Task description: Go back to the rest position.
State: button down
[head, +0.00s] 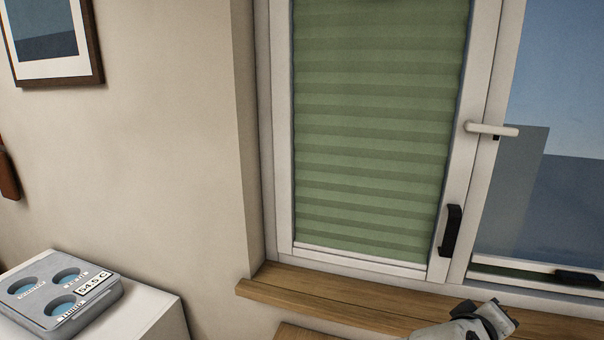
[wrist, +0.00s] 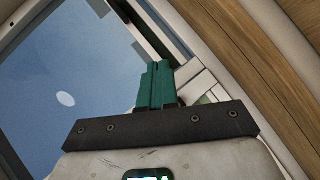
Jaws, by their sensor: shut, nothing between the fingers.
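My gripper (wrist: 158,68) shows in the wrist view as two green fingers pressed together, with nothing between them. A dark bar with bolts lies across its base. The fingers point up the picture towards the window glass and pale frame; I cannot tell whether they touch anything. In the head view, a grey and black part of my arm (head: 470,326) shows at the bottom right, in front of the wooden sill. The fingers cannot be made out there.
A window with a green pleated blind (head: 375,130), a white handle (head: 490,130) and a black grip (head: 451,230) stands above the wooden sill (head: 330,303). A grey block with round wells (head: 65,290) sits on a white surface (head: 150,312) at left. A framed picture (head: 48,40) hangs above.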

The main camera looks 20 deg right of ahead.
jog(key=s+a+f+y+b, duration=0.1)
jog(key=s+a+f+y, duration=0.55)
jog(key=a+f, duration=0.3)
jog(key=s+a+f+y, duration=0.6)
jog(key=s+a+f, duration=0.15)
jog(key=f, duration=0.35)
jog(key=s+f+g+b, duration=0.2)
jog(key=s+f+b, duration=0.2)
jog(key=f, duration=0.3)
jog(key=s+f+g+b, duration=0.1)
jog(key=s+f+b, duration=0.4)
jog(key=f, duration=0.2)
jog(key=shift+d+f+g, duration=0.35)
jog(key=shift+g, duration=0.05)
jog(key=c, duration=1.8)
grip_release()
